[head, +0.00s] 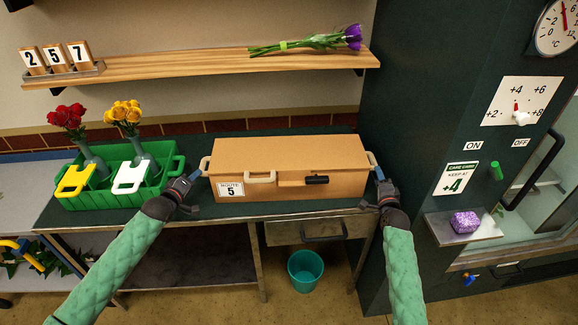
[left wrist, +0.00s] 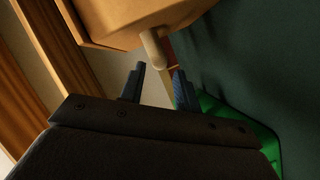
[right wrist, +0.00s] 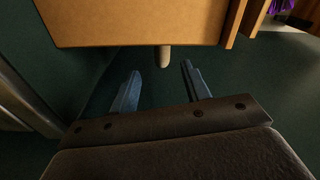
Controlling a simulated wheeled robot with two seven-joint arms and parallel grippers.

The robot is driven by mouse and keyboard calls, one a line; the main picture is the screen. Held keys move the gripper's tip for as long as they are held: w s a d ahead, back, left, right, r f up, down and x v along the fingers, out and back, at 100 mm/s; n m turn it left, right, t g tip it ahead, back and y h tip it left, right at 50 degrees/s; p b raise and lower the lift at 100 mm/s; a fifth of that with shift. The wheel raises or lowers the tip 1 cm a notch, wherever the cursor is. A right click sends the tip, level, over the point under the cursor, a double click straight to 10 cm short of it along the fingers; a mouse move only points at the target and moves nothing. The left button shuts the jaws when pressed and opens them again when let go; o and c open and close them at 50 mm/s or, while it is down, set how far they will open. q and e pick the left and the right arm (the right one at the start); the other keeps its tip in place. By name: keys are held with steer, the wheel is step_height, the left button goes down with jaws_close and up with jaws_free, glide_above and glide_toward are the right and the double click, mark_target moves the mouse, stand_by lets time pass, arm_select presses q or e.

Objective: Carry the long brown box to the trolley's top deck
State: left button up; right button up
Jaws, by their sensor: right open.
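The long brown box (head: 290,163) lies on the dark green bench top, with a "ROUTE 5" label, a cream front handle, a black latch and a small handle at each end. My left gripper (head: 199,175) is open at its left end; in the left wrist view the end handle (left wrist: 153,48) reaches toward the gap between the fingers. My right gripper (head: 375,172) is open at the right end; in the right wrist view the end handle (right wrist: 163,57) is just ahead of the parted fingertips.
A shelf (head: 200,66) runs above. A dark cabinet (head: 415,110) rises at the right. A teal bin (head: 305,270) stands on the floor below.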

mark_target(204, 167)
arm_select(q)
steer(key=shift+w+a+r, duration=0.15)
steer(key=shift+w, duration=0.05)
arm_select(e)
steer(key=shift+w+r, duration=0.1)
steer(key=shift+w, duration=0.15)
arm_select(q)
steer(key=shift+x, duration=3.9)
arm_select(e)
steer(key=shift+w+r, duration=0.1)
steer(key=shift+w, duration=3.8)
arm_select(q)
steer(key=shift+c, duration=0.2)
arm_select(e)
steer(key=shift+c, duration=0.2)
arm_select(q)
jaws_close()
arm_select(e)
steer(key=c, duration=0.7)
jaws_close()
